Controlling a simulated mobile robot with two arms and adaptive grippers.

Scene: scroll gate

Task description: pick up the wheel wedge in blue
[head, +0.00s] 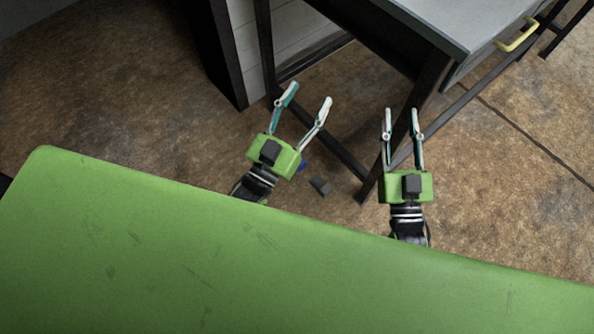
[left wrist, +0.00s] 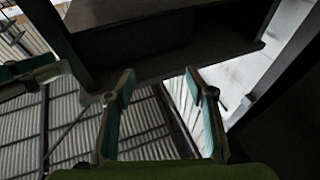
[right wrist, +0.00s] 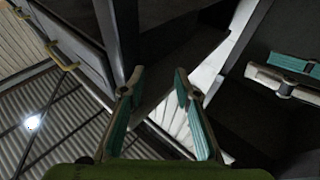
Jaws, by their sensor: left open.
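A small blue piece (head: 302,165), probably the blue wheel wedge, shows just right of my left gripper's body in the head view. Most of it is hidden by that gripper. My left gripper (head: 309,94) is open and empty, its fingers pointing up the picture, past the blue piece. It also shows in the left wrist view (left wrist: 160,74). My right gripper (head: 401,110) is further right, with its fingers apart and nothing between them; it also shows in the right wrist view (right wrist: 159,73). I cannot make out the blue piece in either wrist view.
A small dark grey block (head: 320,187) lies on the brown floor (head: 130,100) near the blue piece. A dark-framed table with a grey top (head: 440,18) and a yellow handle (head: 517,36) stands at upper right; its legs are close to both grippers. Open floor lies left and right.

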